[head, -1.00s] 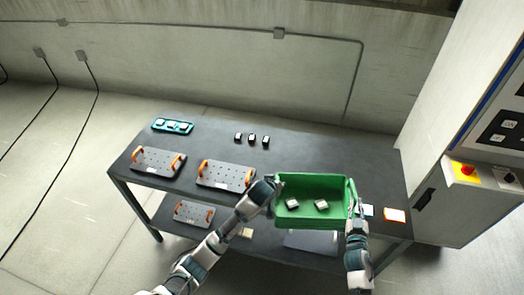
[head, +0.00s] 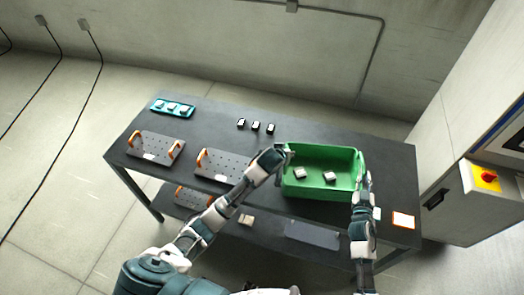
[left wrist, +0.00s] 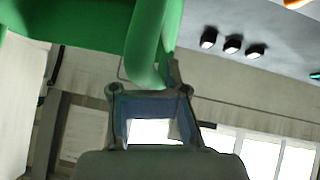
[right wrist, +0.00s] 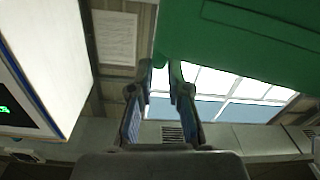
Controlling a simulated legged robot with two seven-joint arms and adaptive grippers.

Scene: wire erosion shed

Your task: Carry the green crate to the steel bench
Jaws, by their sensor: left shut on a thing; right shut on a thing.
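The green crate (head: 318,190) is over the right half of the dark steel bench (head: 225,122) in the head view, with two small pale blocks (head: 330,176) inside. I cannot tell whether its base touches the bench top. My left gripper (head: 285,152) is shut on the crate's left side. In the left wrist view its jaws (left wrist: 150,88) close at the green rim (left wrist: 148,40). My right gripper (head: 361,160) is shut on the crate's right side. The right wrist view shows its fingers (right wrist: 160,75) at the green wall (right wrist: 235,35).
Drilled plates with orange handles (head: 155,148) and a teal tray (head: 173,108) occupy the bench's left part. An orange-edged card (head: 403,220) lies at the right. A machine cabinet (head: 455,190) stands right of the bench.

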